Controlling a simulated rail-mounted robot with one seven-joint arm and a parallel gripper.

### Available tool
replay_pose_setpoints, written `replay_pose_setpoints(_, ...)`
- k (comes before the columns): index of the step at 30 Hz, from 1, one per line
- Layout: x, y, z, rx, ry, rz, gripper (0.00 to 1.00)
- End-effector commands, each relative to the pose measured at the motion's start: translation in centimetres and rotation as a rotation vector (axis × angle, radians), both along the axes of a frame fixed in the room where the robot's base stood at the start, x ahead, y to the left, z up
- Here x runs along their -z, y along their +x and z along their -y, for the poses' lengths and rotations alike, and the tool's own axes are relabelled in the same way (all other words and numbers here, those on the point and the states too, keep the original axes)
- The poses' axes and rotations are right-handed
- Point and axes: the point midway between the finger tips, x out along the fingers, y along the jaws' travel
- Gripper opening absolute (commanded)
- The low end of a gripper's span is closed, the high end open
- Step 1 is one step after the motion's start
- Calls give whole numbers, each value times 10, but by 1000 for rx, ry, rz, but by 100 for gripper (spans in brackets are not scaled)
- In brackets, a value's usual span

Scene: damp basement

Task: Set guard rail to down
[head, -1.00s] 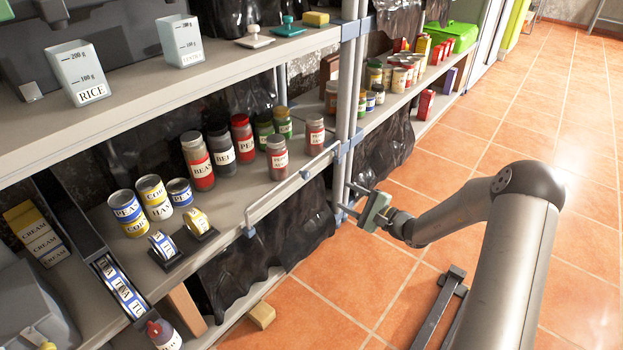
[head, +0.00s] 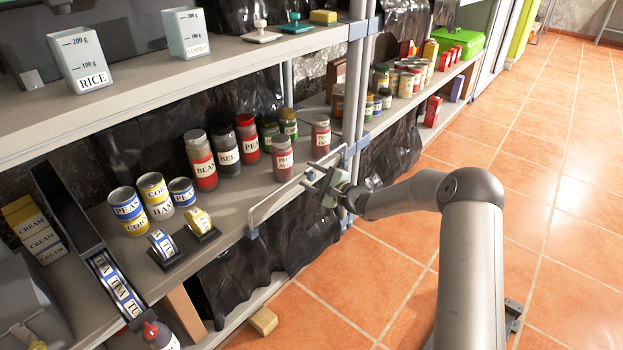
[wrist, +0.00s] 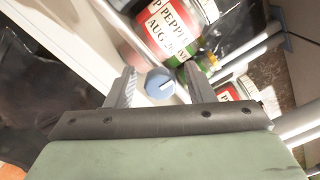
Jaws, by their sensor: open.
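The guard rail (head: 275,203) is a thin pale bar along the front edge of the middle shelf, in front of the jars. It stands raised above the shelf edge, with a bent end and blue-grey mount at its left. My gripper (head: 312,178) is at the right part of the rail, near the shelf post, with its jaws open. In the wrist view, a round blue-grey piece with a slot (wrist: 160,84) shows between the fingers of my gripper (wrist: 161,77). I cannot tell whether the fingers touch the rail.
A pepper jar (head: 283,158) stands just behind the rail, and it shows close in the wrist view (wrist: 172,24). The metal post (head: 356,95) is right of my gripper. Several cans and jars fill the shelf. The tiled floor (head: 545,235) at right is clear.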

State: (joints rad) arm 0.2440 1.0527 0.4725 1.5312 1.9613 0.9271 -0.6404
Motion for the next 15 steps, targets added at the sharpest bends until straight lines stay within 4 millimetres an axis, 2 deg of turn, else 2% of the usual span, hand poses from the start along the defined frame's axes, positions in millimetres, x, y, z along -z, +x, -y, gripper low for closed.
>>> replay_pose_setpoints(6,0,0,0,0,0,0,49)
replay_pose_setpoints(11,0,0,0,0,0,0,4)
replay_pose_setpoints(12,0,0,0,0,0,0,0)
replay_pose_setpoints(15,1,0,0,0,1,-1,0)
